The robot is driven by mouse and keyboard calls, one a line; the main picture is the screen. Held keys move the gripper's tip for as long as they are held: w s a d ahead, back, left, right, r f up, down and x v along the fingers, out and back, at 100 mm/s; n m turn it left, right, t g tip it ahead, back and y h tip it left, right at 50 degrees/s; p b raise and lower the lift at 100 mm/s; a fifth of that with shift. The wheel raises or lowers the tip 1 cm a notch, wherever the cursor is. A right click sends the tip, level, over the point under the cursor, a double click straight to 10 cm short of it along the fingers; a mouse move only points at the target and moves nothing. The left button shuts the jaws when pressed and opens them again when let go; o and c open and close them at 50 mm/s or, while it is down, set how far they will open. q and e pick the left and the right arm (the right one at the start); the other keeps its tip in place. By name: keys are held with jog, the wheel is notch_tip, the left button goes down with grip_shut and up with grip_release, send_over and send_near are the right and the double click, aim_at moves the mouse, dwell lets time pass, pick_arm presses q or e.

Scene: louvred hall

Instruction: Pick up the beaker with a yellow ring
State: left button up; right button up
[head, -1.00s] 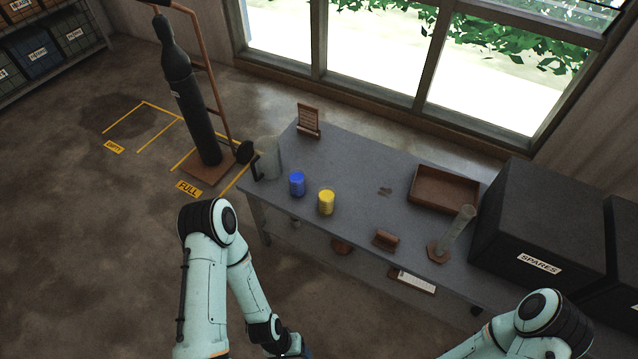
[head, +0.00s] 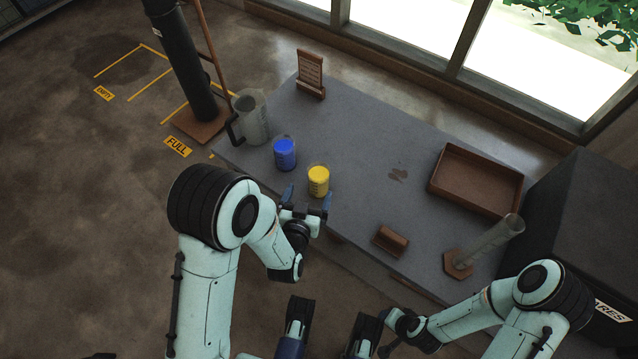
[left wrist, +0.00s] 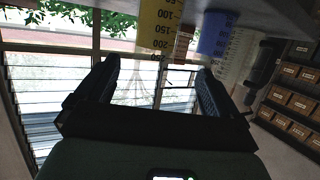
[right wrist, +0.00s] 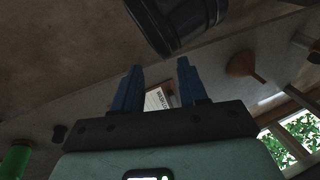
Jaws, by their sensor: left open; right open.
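The yellow-marked beaker (head: 318,181) stands upright on the grey bench near its front edge. In the left wrist view its yellow, graduated side (left wrist: 160,25) shows at the top, beyond the fingertips. My left gripper (head: 307,197) is open and empty, its fingers pointing at this beaker from the front. The fingers look apart from the glass, though the exact gap is unclear. A blue-marked beaker (head: 285,153) stands just behind and left of it. My right gripper (right wrist: 160,72) is open and empty, below the bench top in its wrist view.
A clear jug (head: 250,117) with a dark handle stands at the bench's left end. A small sign (head: 311,74) stands at the back. A brown block (head: 391,240), a tray (head: 477,180) and a glass cylinder (head: 486,245) are to the right. The bench (head: 370,130) is clear mid-back.

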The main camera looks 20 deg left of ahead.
aim_at(313, 182)
pick_arm(q)
jog(key=x, duration=0.5)
jog(key=shift+f+b, duration=0.1)
jog(key=shift+b, duration=0.25)
jog(key=x, duration=0.3)
jog(key=d+r+b+x, duration=0.1)
jog(key=x, duration=0.1)
jog(key=shift+w+a+f, duration=0.1)
jog(key=shift+w, duration=0.35)
jog(key=c, duration=1.3)
jog(key=shift+o, duration=0.2)
pick_arm(e)
jog(key=shift+t, duration=0.4)
jog(key=w, duration=0.1)
jog(key=w+d+f, duration=0.1)
jog(key=w+f, duration=0.1)
jog(key=shift+d, duration=0.3)
